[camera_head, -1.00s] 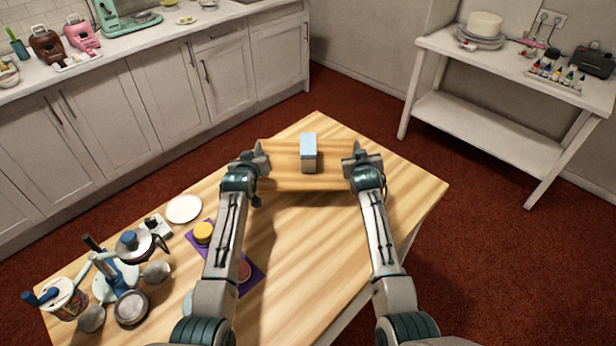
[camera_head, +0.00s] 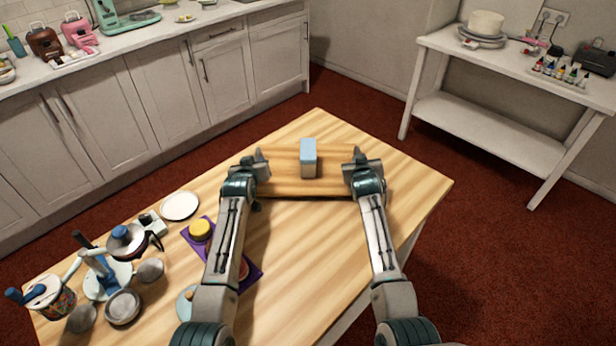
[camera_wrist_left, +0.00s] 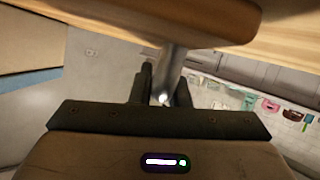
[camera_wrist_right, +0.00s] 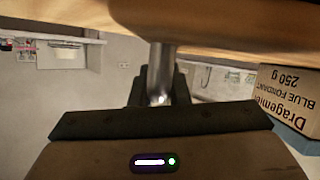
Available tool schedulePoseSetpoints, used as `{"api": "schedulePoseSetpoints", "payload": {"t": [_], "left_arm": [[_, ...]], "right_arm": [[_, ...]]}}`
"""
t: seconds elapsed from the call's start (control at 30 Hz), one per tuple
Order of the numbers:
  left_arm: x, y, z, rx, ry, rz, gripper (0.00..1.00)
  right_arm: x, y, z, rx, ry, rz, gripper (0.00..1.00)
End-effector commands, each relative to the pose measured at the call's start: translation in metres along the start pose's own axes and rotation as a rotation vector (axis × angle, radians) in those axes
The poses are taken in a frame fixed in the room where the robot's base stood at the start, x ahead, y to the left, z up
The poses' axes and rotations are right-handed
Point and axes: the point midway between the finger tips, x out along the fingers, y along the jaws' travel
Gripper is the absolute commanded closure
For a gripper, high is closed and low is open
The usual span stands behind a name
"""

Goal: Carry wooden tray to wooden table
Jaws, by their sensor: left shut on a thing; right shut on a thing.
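The wooden tray (camera_head: 280,163) is level over the far part of the wooden table (camera_head: 320,270), between my two grippers. I cannot tell whether its underside touches the tabletop. A blue and tan fondant box (camera_head: 308,158) stands upright on it. My left gripper (camera_head: 262,166) is shut on the tray's left end, and my right gripper (camera_head: 357,166) on its right end. A metal handle bar sits between the fingers in the left wrist view (camera_wrist_left: 173,72) and the right wrist view (camera_wrist_right: 160,72). The box's printed label (camera_wrist_right: 290,100) shows in the right wrist view.
A white plate (camera_head: 180,206), a purple mat (camera_head: 249,279) with a yellow round item (camera_head: 200,230), and several pans and tools crowd the table's left part. The table's right part is clear. A white shelf table (camera_head: 490,140) stands back right; cabinets (camera_head: 160,90) line the back left.

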Motion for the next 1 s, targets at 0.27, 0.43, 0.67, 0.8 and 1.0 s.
{"api": "schedulePoseSetpoints", "payload": {"t": [0.27, 0.43, 0.67, 0.8, 1.0], "left_arm": [[0.005, -0.003, 0.012, 0.001, 0.001, 0.0, 0.81], [0.005, -0.003, 0.012, 0.0, 0.0, 0.0, 0.63], [0.004, -0.003, 0.012, 0.0, 0.0, 0.0, 0.63], [-0.004, -0.003, 0.013, 0.0, 0.0, 0.0, 0.63], [-0.035, -0.002, 0.013, -0.002, 0.001, 0.0, 0.63]], "right_arm": [[0.005, -0.002, 0.013, 0.0, 0.001, 0.001, 0.81], [0.005, -0.002, 0.012, 0.0, 0.0, 0.0, 0.63], [0.005, -0.002, 0.012, 0.0, 0.0, 0.0, 0.63], [0.005, -0.003, 0.012, 0.0, 0.0, 0.0, 0.63], [0.005, -0.003, 0.012, 0.0, 0.0, 0.0, 0.63]]}}
